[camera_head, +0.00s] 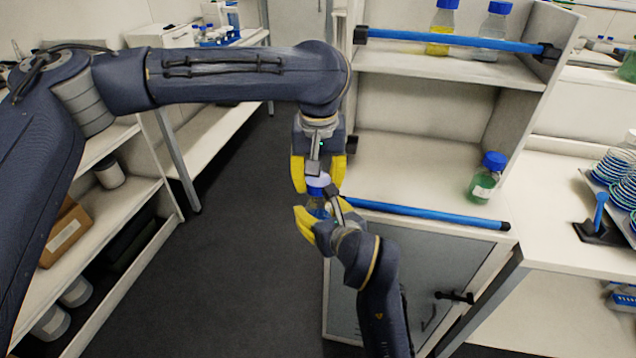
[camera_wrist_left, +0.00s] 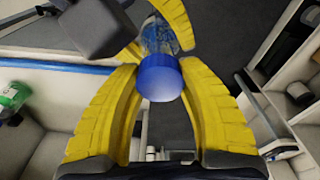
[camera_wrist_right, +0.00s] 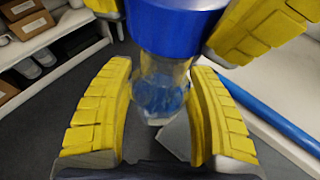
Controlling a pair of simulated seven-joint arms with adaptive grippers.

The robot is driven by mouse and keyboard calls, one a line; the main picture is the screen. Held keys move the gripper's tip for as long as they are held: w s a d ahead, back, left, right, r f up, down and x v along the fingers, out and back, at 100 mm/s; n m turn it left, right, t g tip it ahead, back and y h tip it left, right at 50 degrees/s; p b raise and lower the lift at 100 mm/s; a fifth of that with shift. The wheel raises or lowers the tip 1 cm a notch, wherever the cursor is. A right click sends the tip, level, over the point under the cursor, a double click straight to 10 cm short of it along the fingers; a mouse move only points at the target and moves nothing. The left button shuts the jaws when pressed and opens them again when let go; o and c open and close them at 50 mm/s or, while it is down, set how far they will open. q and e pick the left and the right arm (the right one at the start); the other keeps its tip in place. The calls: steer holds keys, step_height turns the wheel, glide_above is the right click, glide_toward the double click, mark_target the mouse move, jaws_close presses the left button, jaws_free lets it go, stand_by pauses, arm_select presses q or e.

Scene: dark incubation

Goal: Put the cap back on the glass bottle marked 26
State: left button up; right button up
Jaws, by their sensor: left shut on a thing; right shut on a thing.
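The blue cap (camera_head: 318,181) is between the yellow fingers of my left gripper (camera_head: 318,188), which is shut on it from above. In the left wrist view the cap (camera_wrist_left: 160,78) faces the camera, with the glass bottle (camera_wrist_left: 158,38) directly beyond it. My right gripper (camera_head: 320,209) is shut around the body of the clear bottle, which holds some blue contents. In the right wrist view the bottle (camera_wrist_right: 160,88) is between the fingers and the cap (camera_wrist_right: 175,25) is right above its neck. I cannot tell whether the cap is seated. No number is readable.
A bottle with green liquid (camera_head: 486,178) stands on the lower shelf at right, behind a blue rail (camera_head: 430,214). Two more bottles, one yellow (camera_head: 441,28) and one clear (camera_head: 492,32), stand on the shelf above. Open floor (camera_head: 240,270) lies below the grippers.

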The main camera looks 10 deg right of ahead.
mark_target(318, 215)
arm_select(q)
steer(key=shift+f, duration=0.2)
steer(key=shift+f, duration=0.75)
steer(key=shift+f, duration=0.5)
stand_by(0.5)
